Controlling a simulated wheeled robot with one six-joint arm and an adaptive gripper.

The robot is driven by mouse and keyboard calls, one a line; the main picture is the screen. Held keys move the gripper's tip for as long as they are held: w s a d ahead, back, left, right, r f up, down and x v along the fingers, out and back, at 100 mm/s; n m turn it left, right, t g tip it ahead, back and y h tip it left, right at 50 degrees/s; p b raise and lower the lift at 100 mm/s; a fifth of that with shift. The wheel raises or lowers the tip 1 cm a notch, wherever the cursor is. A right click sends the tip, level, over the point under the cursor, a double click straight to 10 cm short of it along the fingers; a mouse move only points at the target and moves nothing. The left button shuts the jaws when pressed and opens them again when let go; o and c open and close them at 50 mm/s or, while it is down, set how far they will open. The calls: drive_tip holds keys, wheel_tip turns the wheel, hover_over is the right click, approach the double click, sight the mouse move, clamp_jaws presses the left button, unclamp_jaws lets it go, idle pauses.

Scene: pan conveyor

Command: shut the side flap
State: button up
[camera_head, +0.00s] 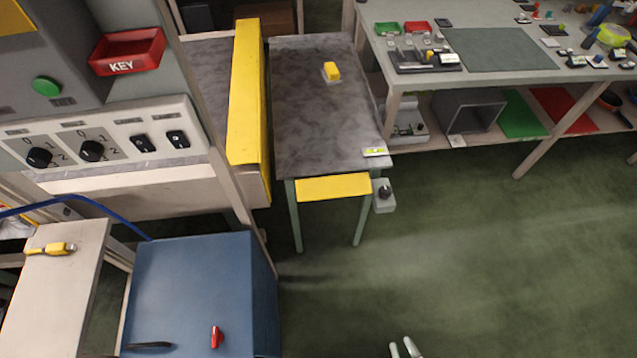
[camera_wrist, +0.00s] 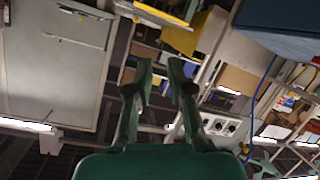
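A grey-topped conveyor table (camera_head: 315,110) stands in the upper middle of the head view. A long yellow panel (camera_head: 248,95) stands along its left side, and a short yellow panel (camera_head: 333,186) sits at its near end. I cannot tell for certain which one is the side flap. Yellow parts also show upside down in the wrist view, a bar (camera_wrist: 165,38) and a panel (camera_wrist: 208,30). My gripper (camera_wrist: 161,78) is open and empty, its green fingers apart.
A control panel (camera_head: 100,145) with knobs and a red KEY tray (camera_head: 126,52) is at left. A workbench (camera_head: 455,75) fills the upper right. The green floor (camera_head: 450,240) at right is clear.

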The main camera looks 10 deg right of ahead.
drive_tip(key=w+f+n, duration=0.2)
drive_tip(key=n, duration=0.1)
drive_tip(key=w+a+f+n, duration=0.1)
drive_tip(key=w+f+n, duration=0.1)
drive_tip(key=f+n, duration=0.1)
drive_tip(key=w+a+f+n+g+y, duration=0.1)
drive_tip(key=w+f+n, duration=0.1)
drive_tip(key=f+n, duration=0.1)
drive_tip(key=shift+w+f, duration=0.15)
drive_tip(key=shift+w, duration=0.1)
clamp_jaws()
drive_tip(key=w+a+f+n+h, duration=0.1)
drive_tip(key=w+a+f+n, duration=0.2)
drive_tip(key=w+n, duration=0.5)
drive_tip(key=w+a+f+n, duration=0.3)
drive_tip(key=w+f+n, duration=0.1)
drive_tip(key=w+n, duration=0.35)
drive_tip(key=w+a+r+n+t, duration=0.1)
drive_tip(key=w+a+n, duration=0.1)
drive_tip(key=w, duration=0.7)
drive_tip(key=w+a+r+n+h, duration=0.1)
drive_tip(key=w+n, duration=0.3)
drive_tip(key=w, duration=0.4)
drive_tip(key=shift+w+a+r+t, duration=0.4)
drive_tip(key=shift+a+r, duration=0.15)
drive_tip(key=shift+a, duration=0.2)
